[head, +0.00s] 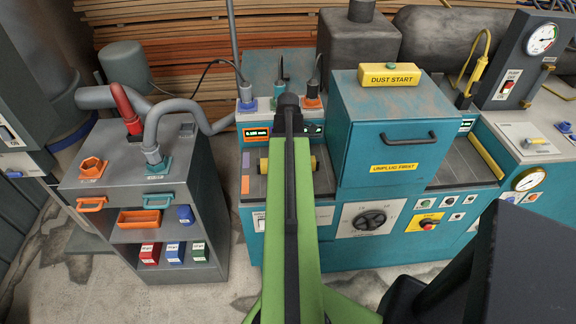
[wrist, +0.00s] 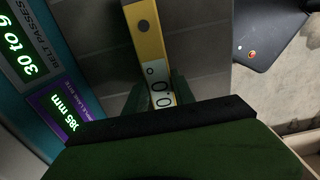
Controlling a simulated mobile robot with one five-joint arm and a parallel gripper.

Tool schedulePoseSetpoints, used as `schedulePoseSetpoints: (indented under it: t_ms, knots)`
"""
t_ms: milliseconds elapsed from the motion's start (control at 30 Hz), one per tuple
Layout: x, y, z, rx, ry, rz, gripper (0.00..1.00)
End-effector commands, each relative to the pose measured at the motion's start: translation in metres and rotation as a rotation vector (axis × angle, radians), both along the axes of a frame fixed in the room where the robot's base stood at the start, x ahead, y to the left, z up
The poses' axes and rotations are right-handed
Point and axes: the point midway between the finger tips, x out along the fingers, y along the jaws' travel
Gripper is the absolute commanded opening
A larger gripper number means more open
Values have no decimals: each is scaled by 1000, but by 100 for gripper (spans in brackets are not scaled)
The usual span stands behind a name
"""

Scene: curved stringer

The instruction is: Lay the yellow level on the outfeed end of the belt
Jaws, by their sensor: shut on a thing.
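The yellow level (wrist: 149,40) is a long bar with a white "0.0" panel and a dark round spot. In the wrist view it runs from the top edge down between the two green fingers of my gripper (wrist: 160,93), which is shut on it. In the head view my green arm hides the gripper and the level's middle; a yellow end of the level (head: 314,163) shows beside the arm. The level is over the left section of the grey belt (head: 262,187), also seen in the wrist view (wrist: 200,55). I cannot tell whether it touches the belt.
A teal machine housing (head: 385,125) with a black handle stands right of the arm. Behind the belt is a panel with lit displays (head: 257,132). A yellow strip (head: 486,157) lies along the right belt section. A grey cabinet (head: 150,180) with bins stands left.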

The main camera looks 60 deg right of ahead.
Motion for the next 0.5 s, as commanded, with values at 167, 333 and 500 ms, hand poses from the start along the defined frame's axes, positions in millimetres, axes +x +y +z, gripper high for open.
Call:
schedulePoseSetpoints:
  t_ms: [167, 333, 500]
  knots:
    - [-1, 1, 1, 2, 1, 0, 0]
    - [0, 1, 16, 2, 1, 0, 0]
    - [0, 0, 48, 1, 1, 0, 0]
